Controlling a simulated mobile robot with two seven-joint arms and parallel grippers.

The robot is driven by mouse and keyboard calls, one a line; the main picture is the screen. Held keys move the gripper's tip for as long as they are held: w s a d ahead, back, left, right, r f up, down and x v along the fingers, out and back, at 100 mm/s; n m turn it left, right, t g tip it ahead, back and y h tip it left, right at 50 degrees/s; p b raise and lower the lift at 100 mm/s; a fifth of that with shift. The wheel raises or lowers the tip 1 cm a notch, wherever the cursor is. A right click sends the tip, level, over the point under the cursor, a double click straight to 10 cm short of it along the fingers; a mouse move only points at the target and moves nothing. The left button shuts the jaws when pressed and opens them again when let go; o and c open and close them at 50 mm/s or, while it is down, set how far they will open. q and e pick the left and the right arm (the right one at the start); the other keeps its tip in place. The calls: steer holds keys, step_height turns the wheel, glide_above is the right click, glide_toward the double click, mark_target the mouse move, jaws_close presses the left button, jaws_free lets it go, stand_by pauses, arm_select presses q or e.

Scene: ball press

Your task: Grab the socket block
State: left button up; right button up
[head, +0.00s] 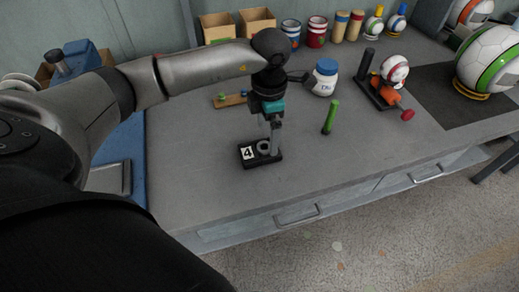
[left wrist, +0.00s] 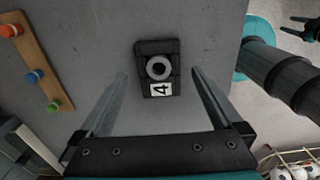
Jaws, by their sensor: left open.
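The socket block (head: 262,153) is a small black block with a grey ring and a white label reading 4. It lies flat on the grey workbench. In the left wrist view the socket block (left wrist: 156,88) lies beyond my fingers, near the middle, with the ring farther away than the label. My left gripper (head: 273,146) points down over the block in the head view; one finger hides part of the ring's side. In the left wrist view my left gripper (left wrist: 160,75) has its fingers wide apart, with nothing held. Contact with the block cannot be told.
A green upright peg (head: 330,117) stands right of the block. Behind are a wooden strip with coloured pegs (left wrist: 37,60), a white jar (head: 325,80) and a black press with a ball (head: 394,69). The bench in front of the block is clear to its edge.

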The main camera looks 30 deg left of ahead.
mark_target(266, 149)
arm_select(q)
steer(key=shift+w+a+f+b, duration=0.1)
steer(key=shift+f+b, duration=0.45)
steer(key=shift+f, duration=2.25)
steer(key=shift+r, duration=0.1)
steer(key=c, duration=1.2)
steer(key=shift+o, duration=0.2)
steer(key=shift+r, duration=0.1)
